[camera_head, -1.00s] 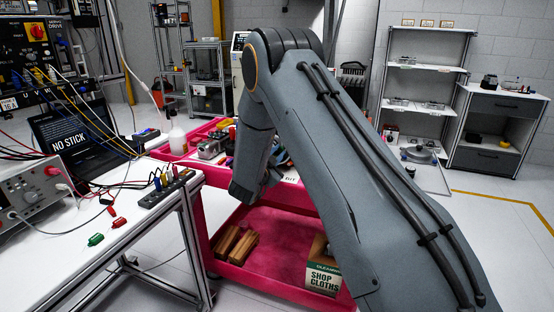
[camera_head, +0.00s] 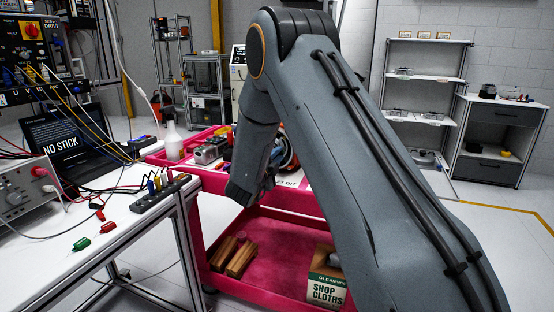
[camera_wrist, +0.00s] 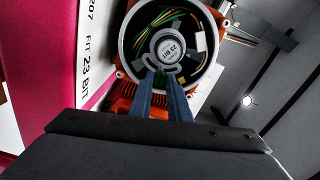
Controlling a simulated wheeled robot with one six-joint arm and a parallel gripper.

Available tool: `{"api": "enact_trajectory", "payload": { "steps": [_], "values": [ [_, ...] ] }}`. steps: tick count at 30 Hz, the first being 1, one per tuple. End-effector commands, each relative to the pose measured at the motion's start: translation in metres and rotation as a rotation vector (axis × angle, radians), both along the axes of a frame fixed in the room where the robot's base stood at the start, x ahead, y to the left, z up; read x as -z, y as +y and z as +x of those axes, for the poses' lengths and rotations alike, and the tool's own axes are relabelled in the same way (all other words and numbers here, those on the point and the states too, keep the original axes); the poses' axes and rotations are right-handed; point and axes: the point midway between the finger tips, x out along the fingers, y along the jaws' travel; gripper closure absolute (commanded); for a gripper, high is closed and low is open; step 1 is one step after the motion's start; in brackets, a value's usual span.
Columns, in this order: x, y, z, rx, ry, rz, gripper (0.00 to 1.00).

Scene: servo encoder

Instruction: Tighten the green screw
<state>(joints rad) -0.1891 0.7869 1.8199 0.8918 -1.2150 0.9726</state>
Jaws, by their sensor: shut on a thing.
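In the wrist view, the encoder (camera_wrist: 150,25) is a round metal housing with an orange-red body, coloured wires inside and a silver disc (camera_wrist: 172,45) marked "23 BIT". My gripper (camera_wrist: 165,78) has its two blue-grey fingers at the lower edge of that disc, close together. A small dark-green patch between the fingertips looks like the green screw (camera_wrist: 163,82), mostly hidden by the fingers. In the head view my arm reaches down over the pink cart, and the fingers and screw are hidden there.
The pink cart (camera_head: 270,225) holds tools on top, wood blocks (camera_head: 236,258) and a shop cloths box (camera_head: 327,290) below. The white bench (camera_head: 130,240) at left carries wires, a green plug (camera_head: 81,243) and a red plug (camera_head: 108,227).

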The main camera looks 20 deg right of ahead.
Motion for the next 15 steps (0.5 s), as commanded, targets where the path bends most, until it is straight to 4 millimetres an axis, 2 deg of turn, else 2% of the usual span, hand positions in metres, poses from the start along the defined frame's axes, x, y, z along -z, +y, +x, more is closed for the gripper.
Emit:
{"api": "enact_trajectory", "payload": {
  "steps": [13, 14, 15],
  "values": [
    [0.0013, 0.0004, -0.0007, -0.001, -0.003, 0.008, 1.00],
    [0.0013, 0.0005, -0.0006, -0.001, -0.003, 0.008, 0.80],
    [0.0012, 0.0005, -0.0005, -0.001, -0.003, 0.008, 0.74]
  ]
}}
